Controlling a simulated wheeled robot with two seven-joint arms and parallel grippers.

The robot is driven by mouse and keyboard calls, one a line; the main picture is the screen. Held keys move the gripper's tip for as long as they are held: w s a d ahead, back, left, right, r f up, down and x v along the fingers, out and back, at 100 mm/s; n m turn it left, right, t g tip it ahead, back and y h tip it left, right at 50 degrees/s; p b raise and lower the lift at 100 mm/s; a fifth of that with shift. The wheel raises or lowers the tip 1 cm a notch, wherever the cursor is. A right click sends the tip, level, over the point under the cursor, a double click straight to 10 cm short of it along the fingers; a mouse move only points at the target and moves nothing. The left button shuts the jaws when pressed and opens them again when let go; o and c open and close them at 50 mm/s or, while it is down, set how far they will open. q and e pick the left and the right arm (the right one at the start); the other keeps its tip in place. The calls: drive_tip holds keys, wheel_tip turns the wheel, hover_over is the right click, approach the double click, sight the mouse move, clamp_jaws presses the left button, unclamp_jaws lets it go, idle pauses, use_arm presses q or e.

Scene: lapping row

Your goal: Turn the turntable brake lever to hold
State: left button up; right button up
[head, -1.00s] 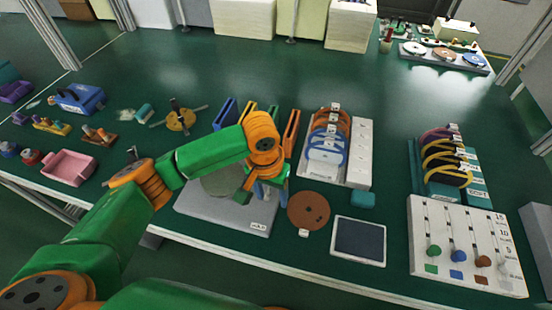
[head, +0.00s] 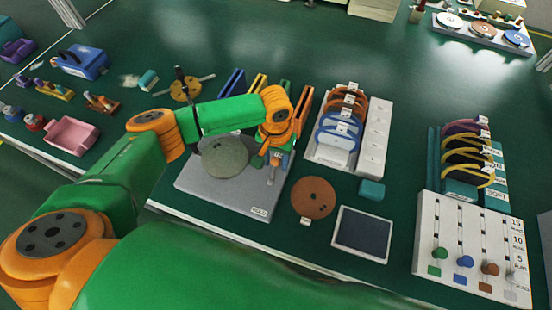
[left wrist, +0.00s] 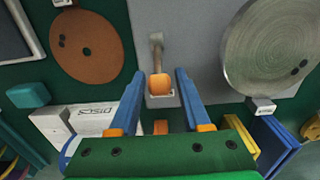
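The turntable is a grey base plate (head: 215,190) with a round grey disc (head: 224,156), near the table's front edge. The disc also shows at the upper right of the left wrist view (left wrist: 275,45). The brake lever (left wrist: 156,50) has a grey shaft and an orange end, and stands in a small grey mount on the plate. My left gripper (left wrist: 159,72) is open, its blue fingers on either side of the lever's orange end, with gaps visible. In the head view my left gripper (head: 274,155) is at the plate's right side and partly hides the lever. My right gripper is not in view.
A brown disc (head: 313,197) and a dark-topped pad (head: 362,234) lie right of the turntable. Upright coloured slots (head: 232,84) stand behind it, close to my left wrist. A rack of rings (head: 340,130) and a white slider panel (head: 470,245) are further right.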

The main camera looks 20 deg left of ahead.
use_arm(q)
drive_tip(key=shift+s+r, duration=0.1)
drive_tip(key=shift+s, duration=0.05)
clamp_jaws()
idle(1.0)
